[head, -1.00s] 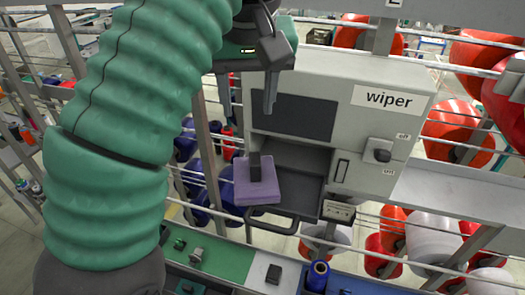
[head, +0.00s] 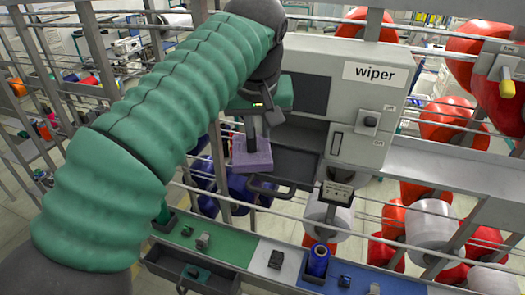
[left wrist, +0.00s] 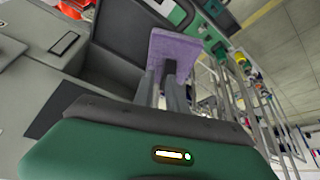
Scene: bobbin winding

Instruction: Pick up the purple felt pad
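The purple felt pad (head: 252,159) sits at the left front of the grey wiper box, at its open drawer. It also shows in the left wrist view (left wrist: 186,48), with a dark upright grip (left wrist: 170,67) on it. My left gripper (head: 250,136) is right above the pad, with its fingers down at the dark grip. In the left wrist view its two fingers (left wrist: 164,85) reach to the grip and overlap the pad's near edge. Whether they press on the grip cannot be told. My right gripper is not in view.
The grey wiper box (head: 352,125) stands right of the pad, with its dark drawer (head: 290,168) pulled out. A rail with green, white and blue sections (head: 225,243) runs below. Metal bars and red and white spools (head: 430,222) lie behind and to the right.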

